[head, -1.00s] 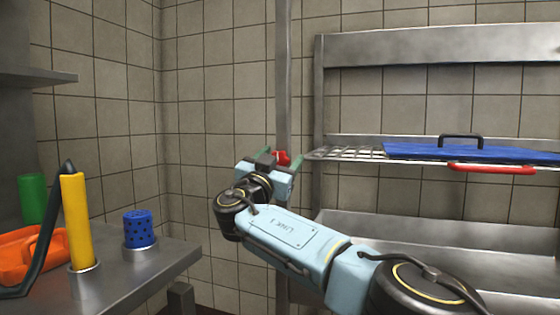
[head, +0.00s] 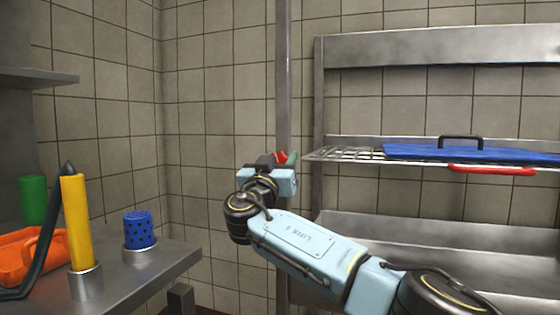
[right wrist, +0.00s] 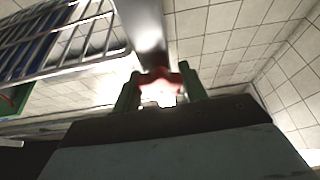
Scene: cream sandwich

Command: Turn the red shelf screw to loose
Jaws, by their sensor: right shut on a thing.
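The red shelf screw (head: 281,157) is on the upright metal post (head: 283,80) at the left end of the wire shelf. In the right wrist view the red screw (right wrist: 160,78) sits between the two green fingers. My right gripper (right wrist: 160,92) is shut on it. In the head view my right gripper (head: 272,162) is at the post, and its body hides part of the screw. My left gripper is not in view.
The wire shelf (head: 345,154) begins just right of the screw and carries a blue lid (head: 470,152) with a black handle. A red handle (head: 492,170) hangs at its front edge. At left, a steel table (head: 150,270) holds a yellow cylinder (head: 76,215), a blue perforated cup (head: 139,230) and an orange container (head: 25,255).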

